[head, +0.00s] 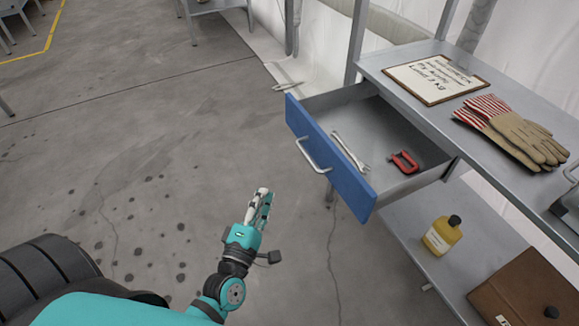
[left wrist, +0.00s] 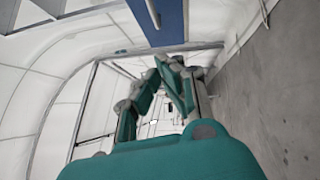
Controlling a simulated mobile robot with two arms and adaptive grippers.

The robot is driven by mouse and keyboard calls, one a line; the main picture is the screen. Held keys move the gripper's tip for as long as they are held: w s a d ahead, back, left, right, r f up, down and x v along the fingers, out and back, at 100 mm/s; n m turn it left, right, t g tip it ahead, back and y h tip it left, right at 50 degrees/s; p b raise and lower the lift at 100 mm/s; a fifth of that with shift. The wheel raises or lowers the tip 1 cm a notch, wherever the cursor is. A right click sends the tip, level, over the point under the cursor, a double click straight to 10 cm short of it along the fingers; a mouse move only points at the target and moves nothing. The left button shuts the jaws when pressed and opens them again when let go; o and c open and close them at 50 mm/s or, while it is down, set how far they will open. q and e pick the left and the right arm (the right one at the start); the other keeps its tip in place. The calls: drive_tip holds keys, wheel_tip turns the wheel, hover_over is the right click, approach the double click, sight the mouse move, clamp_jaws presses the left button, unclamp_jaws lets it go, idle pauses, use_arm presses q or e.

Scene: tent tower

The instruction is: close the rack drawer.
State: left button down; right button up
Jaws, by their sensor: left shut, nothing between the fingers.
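The rack drawer, with a blue front (head: 328,157) and a silver bar handle, is pulled out from under the rack's top shelf in the head view. A wrench (head: 349,151) and a red clamp (head: 404,162) lie inside it. My left gripper (head: 262,194) is shut and empty. It is in front of the drawer, to the left of the blue front and apart from it. In the left wrist view the gripper fingers (left wrist: 172,75) show, with the blue drawer front (left wrist: 157,20) at the top. My right gripper is not in view.
The rack's top (head: 400,55) carries a clipboard (head: 436,79) and striped work gloves (head: 512,132). The lower shelf (head: 405,225) holds a yellow bottle (head: 441,236) and a brown binder (head: 525,292). The concrete floor (head: 140,130) left of the drawer is clear.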

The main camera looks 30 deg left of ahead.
use_arm(q)
drive_tip(key=w+d+r, duration=0.1)
drive_tip(key=w+r, duration=0.1)
drive_tip(key=w, duration=1)
drive_tip(key=shift+w, duration=0.15)
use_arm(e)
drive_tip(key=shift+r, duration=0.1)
use_arm(q)
drive_tip(key=shift+w+d, duration=0.1)
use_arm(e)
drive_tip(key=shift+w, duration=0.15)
